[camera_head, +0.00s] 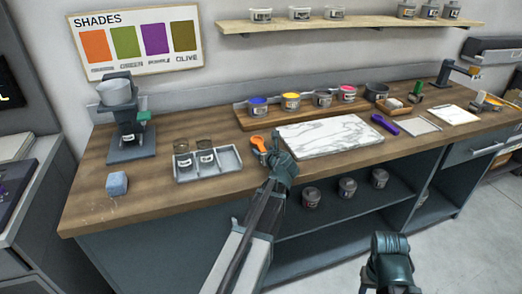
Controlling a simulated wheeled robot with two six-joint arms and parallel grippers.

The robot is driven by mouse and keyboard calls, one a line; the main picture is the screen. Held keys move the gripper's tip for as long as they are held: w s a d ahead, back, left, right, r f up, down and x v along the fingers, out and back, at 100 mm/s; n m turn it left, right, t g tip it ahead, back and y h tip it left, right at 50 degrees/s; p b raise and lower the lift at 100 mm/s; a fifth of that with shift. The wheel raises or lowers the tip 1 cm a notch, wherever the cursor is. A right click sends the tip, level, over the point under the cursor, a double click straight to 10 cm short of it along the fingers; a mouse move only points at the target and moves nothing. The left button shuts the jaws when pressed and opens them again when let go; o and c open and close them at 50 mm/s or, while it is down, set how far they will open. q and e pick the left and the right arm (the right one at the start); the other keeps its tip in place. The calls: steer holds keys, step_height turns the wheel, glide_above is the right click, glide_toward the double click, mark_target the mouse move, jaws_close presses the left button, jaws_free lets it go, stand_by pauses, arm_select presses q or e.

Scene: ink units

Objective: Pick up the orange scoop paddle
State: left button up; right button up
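The orange scoop paddle (258,142) lies on the wooden bench top, between the grey tray and the marble slab. Its rounded orange end shows, and the other end runs toward my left gripper. My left gripper (277,150) is right beside the paddle, over the front left corner of the slab. Its fingers are small and partly hidden by its own body, so I cannot tell whether they touch the paddle or how far apart they are. My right gripper (388,245) is in front of the bench, low and away from the paddle; its fingers cannot be made out.
The marble slab (335,137) is right of the paddle. A grey tray (222,171) with two jars is left of it. A wooden rack (247,119) of ink pots stands behind. A purple tool (384,125) lies right of the slab. The bench's front left is mostly clear.

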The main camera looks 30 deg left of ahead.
arm_select(q)
jaws_close()
stand_by(0.4)
